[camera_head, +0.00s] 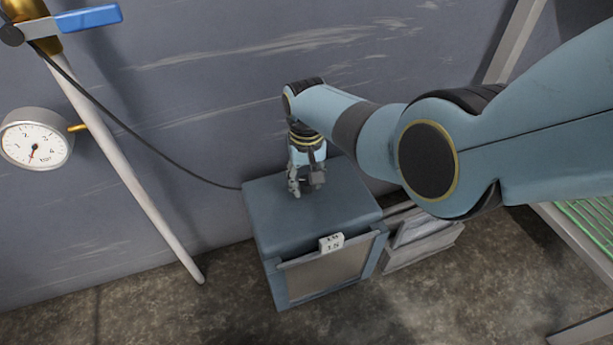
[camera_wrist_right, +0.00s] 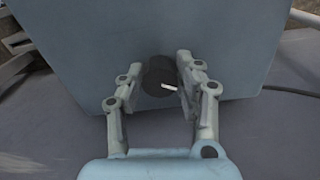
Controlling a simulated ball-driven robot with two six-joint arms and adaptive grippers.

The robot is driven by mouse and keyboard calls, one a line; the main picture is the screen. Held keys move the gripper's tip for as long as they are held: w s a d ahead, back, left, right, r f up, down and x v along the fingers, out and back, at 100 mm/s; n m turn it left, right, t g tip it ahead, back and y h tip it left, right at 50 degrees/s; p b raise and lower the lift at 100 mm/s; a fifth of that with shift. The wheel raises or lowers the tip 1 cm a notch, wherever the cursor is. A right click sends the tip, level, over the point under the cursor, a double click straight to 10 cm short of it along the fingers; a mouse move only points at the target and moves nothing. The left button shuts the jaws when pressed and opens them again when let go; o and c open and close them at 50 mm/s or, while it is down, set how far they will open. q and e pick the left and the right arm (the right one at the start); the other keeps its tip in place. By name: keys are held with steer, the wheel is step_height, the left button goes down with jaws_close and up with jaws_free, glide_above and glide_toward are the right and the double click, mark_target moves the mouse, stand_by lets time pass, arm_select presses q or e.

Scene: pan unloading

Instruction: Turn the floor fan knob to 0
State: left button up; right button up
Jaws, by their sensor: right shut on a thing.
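The floor fan is a blue-grey box (camera_head: 290,215) standing on the floor against the wall in the head view. Its casing (camera_wrist_right: 235,50) fills the upper part of the right wrist view. The knob (camera_wrist_right: 155,76) is dark and round with a white pointer mark, which points to the right and slightly down in that view. My right gripper (camera_wrist_right: 165,78) has its fingers on either side of the knob and is shut on it. In the head view the right gripper (camera_head: 306,190) points down at the fan's top, and it hides the knob. My left gripper is not in view.
A pressure gauge (camera_head: 35,138), a white pipe (camera_head: 130,178) and a blue valve lever (camera_head: 88,18) are at the left. A dark cable (camera_head: 150,142) runs to the fan. A small white label block (camera_head: 331,243) is on the fan's front edge. Bare floor (camera_head: 180,310) lies in front.

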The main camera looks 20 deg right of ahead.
mark_target(307, 181)
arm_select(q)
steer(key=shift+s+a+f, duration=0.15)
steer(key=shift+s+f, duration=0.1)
arm_select(e)
steer(key=shift+n, duration=0.8)
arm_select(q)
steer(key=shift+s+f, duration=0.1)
arm_select(e)
steer(key=o, duration=1.1)
steer(key=shift+o, duration=0.2)
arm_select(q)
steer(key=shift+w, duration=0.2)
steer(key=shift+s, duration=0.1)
arm_select(e)
step_height(307, 181, up, 12)
steer(key=shift+s+f, duration=0.1)
